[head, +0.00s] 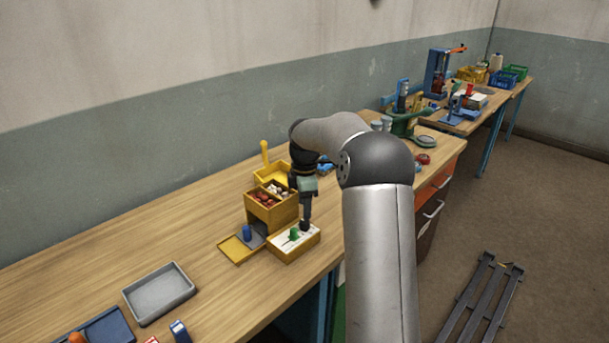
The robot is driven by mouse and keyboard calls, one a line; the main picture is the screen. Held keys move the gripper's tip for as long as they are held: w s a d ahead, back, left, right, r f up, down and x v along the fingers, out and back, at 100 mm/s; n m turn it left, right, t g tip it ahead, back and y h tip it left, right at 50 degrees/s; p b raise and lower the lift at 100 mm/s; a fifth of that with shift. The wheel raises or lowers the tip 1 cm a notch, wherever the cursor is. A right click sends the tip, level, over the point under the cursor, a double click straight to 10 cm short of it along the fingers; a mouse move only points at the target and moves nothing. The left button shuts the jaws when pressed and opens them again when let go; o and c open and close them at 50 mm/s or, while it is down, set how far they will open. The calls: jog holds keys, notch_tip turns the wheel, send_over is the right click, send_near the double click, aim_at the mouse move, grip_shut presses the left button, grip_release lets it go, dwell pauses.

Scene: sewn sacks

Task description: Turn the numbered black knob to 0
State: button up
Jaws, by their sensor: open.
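A low box with a white top panel (283,245) and wooden-yellow sides sits near the front edge of the wooden table. A green knob (294,234) stands on the panel. A small dark shape (304,226) to its right, at the panel's far right part, looks like the black knob. Its numbers are too small to read, so its setting cannot be told. My gripper (307,217) is open and points down right over this dark shape. At this size I cannot tell whether the fingers are around it or just above it.
A grey tray (159,294) lies further left. The table between the wall and the grey tray is clear.

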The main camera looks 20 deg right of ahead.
aim_at(304, 221)
notch_tip(304, 221, up, 12)
dwell(0.3)
jog(key=shift+a+f, duration=0.1)
jog(key=s+a+m, duration=0.6)
jog(key=s+a, duration=0.6)
jog(key=s, duration=0.2)
jog(key=s+a+f+m, duration=0.2)
jog(key=s+f+m, duration=0.2)
jog(key=s, duration=0.6)
jog(key=s+a+f+m, duration=0.3)
jog(key=s+f+m, duration=0.2)
jog(key=s, duration=0.6)
jog(key=shift+s+a+f+t, duration=0.2)
jog(key=shift+f+t, duration=0.1)
jog(key=shift+f, duration=0.5)
